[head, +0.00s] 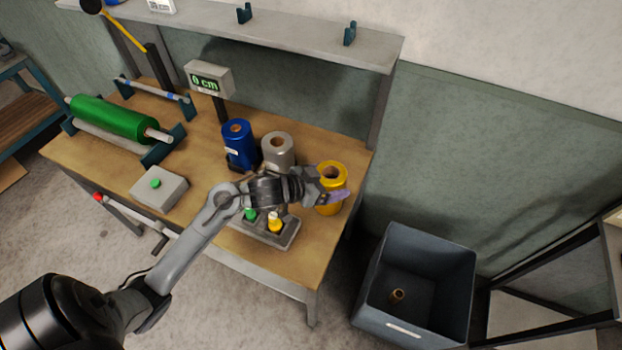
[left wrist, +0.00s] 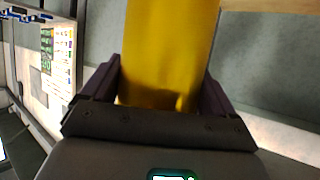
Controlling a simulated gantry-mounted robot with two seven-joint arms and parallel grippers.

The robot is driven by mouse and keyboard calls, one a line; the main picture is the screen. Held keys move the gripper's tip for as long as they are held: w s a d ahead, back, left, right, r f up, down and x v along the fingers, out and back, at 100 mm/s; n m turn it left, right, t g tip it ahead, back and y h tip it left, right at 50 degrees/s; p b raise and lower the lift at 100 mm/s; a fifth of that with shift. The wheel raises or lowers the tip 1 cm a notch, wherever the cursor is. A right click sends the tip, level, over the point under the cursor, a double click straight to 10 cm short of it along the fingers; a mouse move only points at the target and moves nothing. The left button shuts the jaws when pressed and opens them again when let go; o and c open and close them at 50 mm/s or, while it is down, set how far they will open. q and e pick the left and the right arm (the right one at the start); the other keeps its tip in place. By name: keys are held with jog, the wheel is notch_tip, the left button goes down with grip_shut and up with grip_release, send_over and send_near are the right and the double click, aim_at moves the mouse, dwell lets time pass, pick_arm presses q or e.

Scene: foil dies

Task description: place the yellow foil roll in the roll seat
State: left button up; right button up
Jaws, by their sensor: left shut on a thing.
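The yellow foil roll (head: 331,173) is upright at the right end of the workbench. My left gripper (head: 333,195) reaches it from the left and is shut on it. In the left wrist view the yellow roll (left wrist: 168,45) fills the space between the two purple fingers (left wrist: 160,88). I cannot tell whether its base touches the bench. A green roll (head: 112,121) lies across teal brackets (head: 163,147) at the bench's left. A thin rod (head: 152,90) rests on brackets behind it. I cannot tell which is the roll seat. My right gripper is out of view.
A blue roll (head: 239,146) and a grey roll (head: 278,150) stand close left of the yellow one. A grey box with buttons (head: 286,236) lies below my wrist. A display reading 0 cm (head: 209,80) stands behind. A grey bin (head: 421,255) is on the floor at right.

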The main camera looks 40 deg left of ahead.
pick_arm(q)
jog(key=shift+s+a+r, duration=0.15)
jog(key=shift+a+r, duration=0.2)
jog(key=shift+a, duration=0.45)
jog(key=w+a+f+b, duration=0.1)
jog(key=w+a+f, duration=0.7)
jog(key=f, duration=0.3)
jog(key=shift+w, duration=0.2)
jog(key=shift+f, duration=0.1)
jog(key=o, duration=1.2)
jog(key=shift+c, duration=0.2)
